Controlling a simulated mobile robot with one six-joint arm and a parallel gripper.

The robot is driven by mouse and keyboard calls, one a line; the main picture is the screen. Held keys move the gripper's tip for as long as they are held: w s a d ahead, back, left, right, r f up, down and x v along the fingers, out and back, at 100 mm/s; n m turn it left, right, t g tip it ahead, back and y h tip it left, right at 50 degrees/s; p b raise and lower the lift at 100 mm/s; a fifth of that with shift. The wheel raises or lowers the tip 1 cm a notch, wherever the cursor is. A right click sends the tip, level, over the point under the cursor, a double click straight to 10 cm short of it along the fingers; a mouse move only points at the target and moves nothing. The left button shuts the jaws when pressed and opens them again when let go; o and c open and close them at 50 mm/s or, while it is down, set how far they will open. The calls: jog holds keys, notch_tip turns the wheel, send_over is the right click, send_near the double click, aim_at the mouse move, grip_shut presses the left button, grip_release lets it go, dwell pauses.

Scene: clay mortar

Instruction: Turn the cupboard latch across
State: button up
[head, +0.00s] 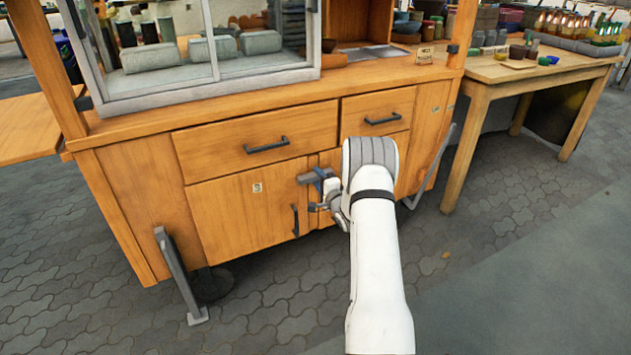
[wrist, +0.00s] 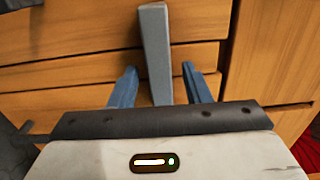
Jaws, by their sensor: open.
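The cupboard latch (wrist: 155,50) is a grey bar on the wooden front. In the head view the latch (head: 307,179) lies near the seam between the lower doors and looks roughly level, partly hidden by my gripper. My gripper (head: 321,181) is at the latch, with my white arm reaching in from below. In the wrist view its two blue fingers (wrist: 160,88) are open, one on each side of the bar's lower part. I cannot tell whether either finger touches it. The left cupboard door (head: 235,215) is shut, with a dark handle (head: 295,220) near its right edge.
Two drawers with dark handles, left (head: 266,145) and right (head: 382,119), sit above the doors. A glass case (head: 215,85) stands on the counter. Grey angled legs (head: 178,270) flank the cupboard. A wooden table (head: 482,92) stands at right. The paving (head: 480,235) in front is clear.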

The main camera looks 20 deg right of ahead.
jog(key=s+p, duration=0.2)
jog(key=s, duration=0.5)
jog(key=shift+s+d, duration=0.15)
jog(key=shift+s, duration=0.2)
jog(key=s+a+r+n+g+h+p, duration=0.1)
jog(key=s+a+r+n+g+p, duration=0.3)
jog(key=r, duration=0.6)
jog(key=a+r+n+g+h+p, duration=0.1)
jog(key=a+r+p, duration=0.2)
jog(key=r+p, duration=0.5)
jog(key=s+a+r+n+g+p, duration=0.2)
jog(key=a+r+n, duration=0.1)
jog(key=r, duration=0.9)
jog(key=s+a+r+n+g+p, duration=0.2)
jog(key=s+r, duration=0.4)
jog(key=s, duration=0.5)
jog(key=s+a+r+n+g+y+p, duration=0.1)
jog(key=s+a+r+n+g+p, duration=0.2)
jog(key=s+a+r+p, duration=0.3)
jog(key=s+a+r+n+g+p, duration=0.3)
jog(key=s+a+r+p, duration=0.3)
jog(key=s, duration=1)
jog(key=shift+r+n, duration=0.5)
jog(key=shift+n, duration=0.4)
